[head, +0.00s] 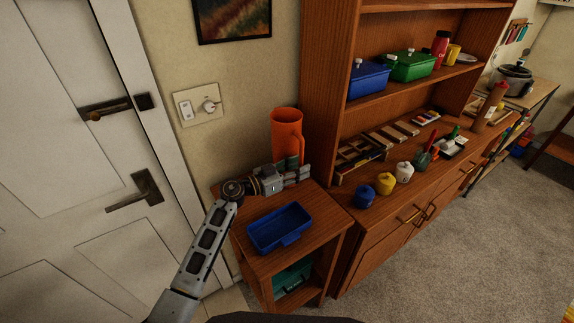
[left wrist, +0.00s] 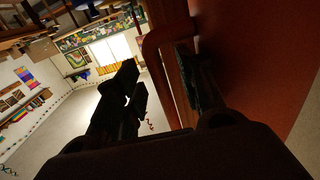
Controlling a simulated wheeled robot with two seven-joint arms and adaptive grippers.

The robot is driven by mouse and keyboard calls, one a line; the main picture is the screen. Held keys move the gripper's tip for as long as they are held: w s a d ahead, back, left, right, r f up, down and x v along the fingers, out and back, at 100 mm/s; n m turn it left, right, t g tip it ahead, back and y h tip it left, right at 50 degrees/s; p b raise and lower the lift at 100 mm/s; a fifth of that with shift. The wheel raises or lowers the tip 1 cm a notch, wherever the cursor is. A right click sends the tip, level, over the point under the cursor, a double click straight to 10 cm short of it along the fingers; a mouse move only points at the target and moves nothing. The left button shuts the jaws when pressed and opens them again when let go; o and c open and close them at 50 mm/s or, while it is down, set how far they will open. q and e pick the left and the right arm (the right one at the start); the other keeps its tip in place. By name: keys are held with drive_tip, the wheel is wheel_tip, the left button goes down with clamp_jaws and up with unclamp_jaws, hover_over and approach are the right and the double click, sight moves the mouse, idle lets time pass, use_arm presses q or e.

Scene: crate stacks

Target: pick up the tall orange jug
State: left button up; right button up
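The tall orange jug (head: 286,128) stands upright at the back of a small wooden side table (head: 325,228), against the wall. Its handle is on the right side. My left gripper (head: 304,174) is at the jug's lower front right, near the handle. In the left wrist view the jug's body (left wrist: 262,60) fills the right side, and the handle (left wrist: 156,62) shows between the two dark fingers of my left gripper (left wrist: 160,88). The fingers are apart, with a visible gap left of the handle. Whether one touches the jug cannot be told. My right gripper is not in view.
A blue tray (head: 280,229) lies on the table's front part, close below my left arm. A teal box (head: 293,277) sits on the lower shelf. The wooden cabinet (head: 390,238) with several small items stands close on the right. A white door (head: 75,150) is at left.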

use_arm(q)
drive_tip(key=shift+w+d, duration=0.35)
drive_tip(key=shift+d, duration=0.15)
clamp_jaws()
idle(0.4)
drive_tip(key=shift+r, duration=0.1)
